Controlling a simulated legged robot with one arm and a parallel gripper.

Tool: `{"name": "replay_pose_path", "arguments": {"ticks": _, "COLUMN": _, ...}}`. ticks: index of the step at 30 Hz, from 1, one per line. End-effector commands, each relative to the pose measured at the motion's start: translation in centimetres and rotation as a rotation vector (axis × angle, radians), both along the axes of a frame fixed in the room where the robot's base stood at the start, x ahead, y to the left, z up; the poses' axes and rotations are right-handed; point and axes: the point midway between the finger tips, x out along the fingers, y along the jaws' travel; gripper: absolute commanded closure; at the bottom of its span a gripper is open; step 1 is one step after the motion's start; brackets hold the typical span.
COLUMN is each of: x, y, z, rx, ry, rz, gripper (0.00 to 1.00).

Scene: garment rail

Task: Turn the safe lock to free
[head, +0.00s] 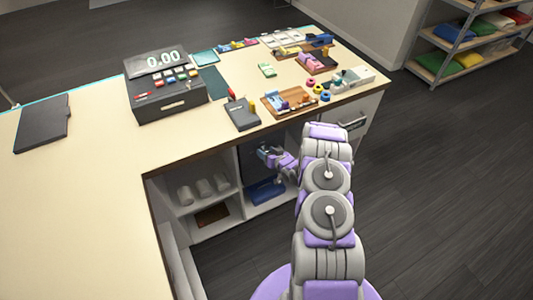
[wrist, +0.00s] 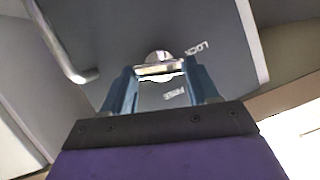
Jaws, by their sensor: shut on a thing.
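The safe has a dark grey door (wrist: 110,30) that fills much of the wrist view. Its lock (wrist: 158,57) is a round silver knob with a bright flat grip bar. The word LOCK is to the right of the knob and the word FREE is below it. The bar lies nearly level across the picture; which word it points at I cannot tell. My gripper (wrist: 160,72) has its two blue fingers on either side of the bar, shut on it. In the head view my gripper (head: 272,156) is at the open compartment under the counter, partly hiding the safe.
A silver bar handle (wrist: 65,45) stands out from the door left of the lock. The counter edge (head: 215,150) overhangs the compartment. White rolls (head: 203,188) stand on a shelf to the left, and a blue item (head: 266,192) lies below my gripper. Floor at right is clear.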

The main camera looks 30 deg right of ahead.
Motion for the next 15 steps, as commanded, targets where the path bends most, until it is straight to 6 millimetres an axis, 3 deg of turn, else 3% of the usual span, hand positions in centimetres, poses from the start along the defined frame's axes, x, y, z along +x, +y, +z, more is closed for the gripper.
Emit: {"name": "replay_pose_path", "arguments": {"ticks": 15, "x": 0.04, "y": -0.94, "z": -0.48, "rx": 0.487, "ry": 0.014, "rz": -0.004, "gripper": 0.71}}
